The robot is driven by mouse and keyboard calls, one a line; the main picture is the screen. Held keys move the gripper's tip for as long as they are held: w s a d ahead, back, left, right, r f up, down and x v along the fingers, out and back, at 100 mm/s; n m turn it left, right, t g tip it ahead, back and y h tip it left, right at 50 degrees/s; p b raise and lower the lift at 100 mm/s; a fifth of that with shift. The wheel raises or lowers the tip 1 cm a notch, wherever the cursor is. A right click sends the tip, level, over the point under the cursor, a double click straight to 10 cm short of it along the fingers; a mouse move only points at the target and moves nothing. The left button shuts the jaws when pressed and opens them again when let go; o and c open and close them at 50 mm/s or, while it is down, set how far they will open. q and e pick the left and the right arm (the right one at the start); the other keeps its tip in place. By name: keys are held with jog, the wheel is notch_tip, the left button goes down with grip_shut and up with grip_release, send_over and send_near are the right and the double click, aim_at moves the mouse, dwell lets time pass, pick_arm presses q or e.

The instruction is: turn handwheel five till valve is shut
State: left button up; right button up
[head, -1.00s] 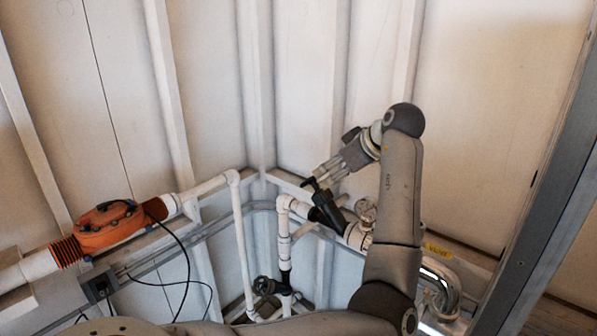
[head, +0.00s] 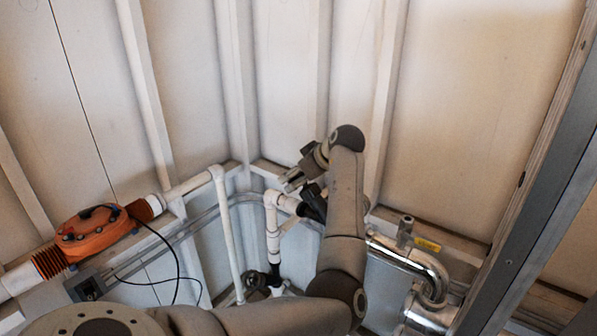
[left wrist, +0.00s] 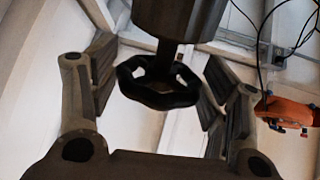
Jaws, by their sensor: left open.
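A black handwheel (left wrist: 158,88) on a dark stem shows in the left wrist view, between the two fingers of my left gripper (left wrist: 161,76). The fingers are open on either side of it, and I cannot tell whether they touch its rim. No number is readable on it. In the head view my left gripper (head: 290,181) is at the black valve (head: 313,203) on the white pipe. There the wheel is largely hidden by the gripper and arm. My right gripper is not in view.
A second dark handwheel (head: 258,281) sits lower on the vertical pipe. An orange unit (head: 95,235) with a cable is on the left pipe. A shiny metal pipe (head: 425,265) bends down at right. A grey post (head: 535,190) stands far right. Ribbed walls close the corner.

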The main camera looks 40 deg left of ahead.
pick_arm(q)
jog(key=shift+a+f, duration=0.1)
jog(key=shift+c, duration=0.3)
jog(key=c, duration=0.7)
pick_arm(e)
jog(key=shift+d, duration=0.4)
